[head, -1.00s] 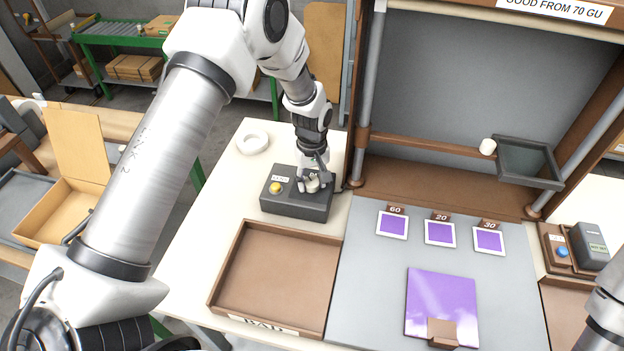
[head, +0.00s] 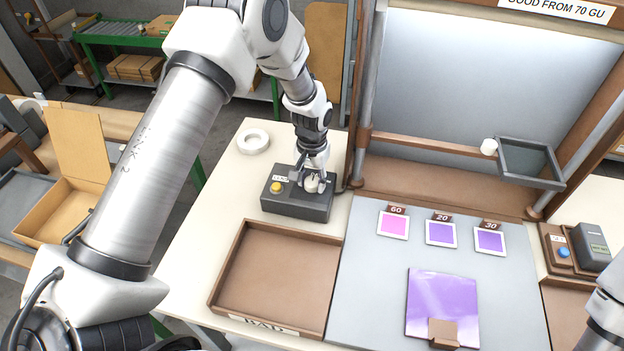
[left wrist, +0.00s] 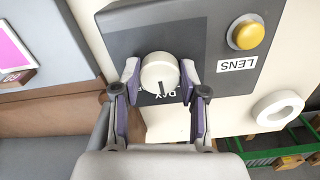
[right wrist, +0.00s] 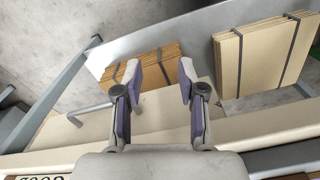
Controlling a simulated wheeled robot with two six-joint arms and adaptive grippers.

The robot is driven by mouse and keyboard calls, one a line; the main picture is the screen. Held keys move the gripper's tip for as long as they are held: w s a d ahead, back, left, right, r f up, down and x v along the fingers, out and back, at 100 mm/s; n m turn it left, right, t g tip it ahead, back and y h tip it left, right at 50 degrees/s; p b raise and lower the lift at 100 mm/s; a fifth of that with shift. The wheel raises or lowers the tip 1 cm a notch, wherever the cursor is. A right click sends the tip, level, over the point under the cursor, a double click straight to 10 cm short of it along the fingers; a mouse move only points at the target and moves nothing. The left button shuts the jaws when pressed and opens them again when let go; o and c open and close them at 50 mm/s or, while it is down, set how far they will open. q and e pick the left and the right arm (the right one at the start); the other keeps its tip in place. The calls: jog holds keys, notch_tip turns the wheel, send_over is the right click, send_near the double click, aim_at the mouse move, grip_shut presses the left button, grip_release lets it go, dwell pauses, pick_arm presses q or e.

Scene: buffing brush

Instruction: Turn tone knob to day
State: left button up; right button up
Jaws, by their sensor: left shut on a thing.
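The tone knob (left wrist: 160,72) is a round cream dial with a dark pointer line on a dark grey control box (head: 298,206). In the left wrist view the pointer aims at the label DAY, which reads upside down and is partly covered. My left gripper (left wrist: 161,82) has its fingers on both sides of the knob and is shut on it; it also shows over the box in the head view (head: 312,183). My right gripper (right wrist: 157,78) is open and empty, away from the box.
A yellow button (left wrist: 246,33) marked LENS sits on the same box. A brown tray (head: 226,262) lies in front of it. A purple panel (head: 440,295) and sample cards (head: 440,232) lie to the right. A white ring (head: 252,141) lies behind left.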

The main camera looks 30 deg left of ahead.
aim_at(312, 181)
dwell(0.5)
pick_arm(q)
jog(key=o, duration=1.1)
jog(key=shift+f, duration=0.1)
jog(key=shift+o, duration=0.2)
notch_tip(312, 181, up, 12)
